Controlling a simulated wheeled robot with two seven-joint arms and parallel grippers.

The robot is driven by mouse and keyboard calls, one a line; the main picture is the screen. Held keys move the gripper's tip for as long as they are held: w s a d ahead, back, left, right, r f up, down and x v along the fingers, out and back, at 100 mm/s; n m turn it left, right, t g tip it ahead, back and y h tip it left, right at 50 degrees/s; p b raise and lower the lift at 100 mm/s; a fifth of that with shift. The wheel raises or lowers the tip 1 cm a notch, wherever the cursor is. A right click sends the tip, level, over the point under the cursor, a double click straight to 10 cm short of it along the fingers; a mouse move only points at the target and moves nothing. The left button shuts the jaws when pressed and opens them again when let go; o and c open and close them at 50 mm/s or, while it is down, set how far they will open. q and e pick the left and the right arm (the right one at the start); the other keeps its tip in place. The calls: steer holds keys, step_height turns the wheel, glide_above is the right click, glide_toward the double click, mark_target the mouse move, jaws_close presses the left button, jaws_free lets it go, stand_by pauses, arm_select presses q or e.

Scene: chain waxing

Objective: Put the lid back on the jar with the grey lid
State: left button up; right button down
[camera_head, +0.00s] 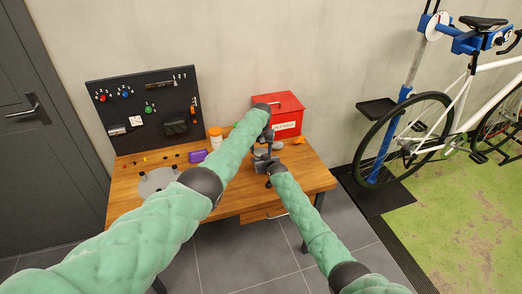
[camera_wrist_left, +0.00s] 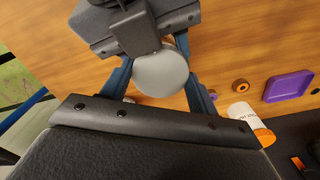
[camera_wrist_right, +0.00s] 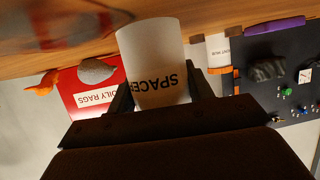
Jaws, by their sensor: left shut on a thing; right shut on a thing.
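The grey lid (camera_wrist_left: 162,72) is a round disc between the fingers of my left gripper (camera_wrist_left: 160,85) in the left wrist view. My left gripper (camera_head: 265,136) is shut on it, close above my right gripper (camera_head: 264,163) in the head view. The jar's mouth is hidden behind the gripper there. I cannot tell whether the lid touches the jar.
The wooden table (camera_head: 236,203) bears a white jar with an orange lid (camera_head: 215,137), a purple tray (camera_head: 197,156) and a grey round plate (camera_head: 157,181). A red box (camera_head: 278,113) and an orange item (camera_head: 299,140) are at the right. A black pegboard (camera_head: 147,108) stands behind.

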arm_select(q)
steer(key=o, duration=1.1)
steer(key=shift+r, duration=2.3)
steer(key=shift+c, duration=0.3)
